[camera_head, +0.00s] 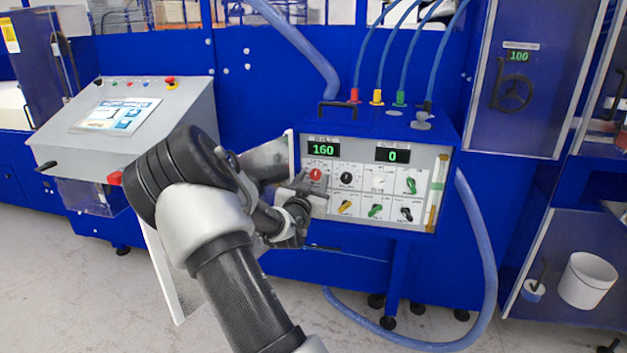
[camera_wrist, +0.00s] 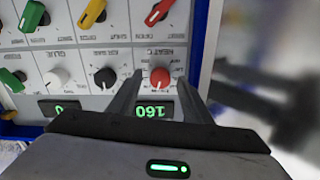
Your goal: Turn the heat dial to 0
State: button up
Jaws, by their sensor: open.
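The red heat dial (camera_head: 315,174) is at the upper left of the control panel's dials, below a green display (camera_head: 323,150) reading 160. In the wrist view, which is upside down, the red dial (camera_wrist: 160,78) lies between the fingertips under the label HEAT. My gripper (camera_head: 304,188) is open in front of the panel, and its fingers (camera_wrist: 157,80) stand on either side of the dial. I cannot tell whether they touch it. The 160 display (camera_wrist: 153,111) shows between the fingers. My arm hides part of the panel's left side in the head view.
A black dial (camera_head: 346,177), a white dial (camera_head: 378,179) and a green switch (camera_head: 411,184) sit to the right. Coloured switches line the row below. A second display (camera_head: 393,155) reads 0. Blue hoses (camera_head: 405,50) rise from the box top.

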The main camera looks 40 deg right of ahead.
jog(key=shift+w+d, duration=0.25)
jog(key=shift+d, duration=0.05)
jog(key=c, duration=1.1)
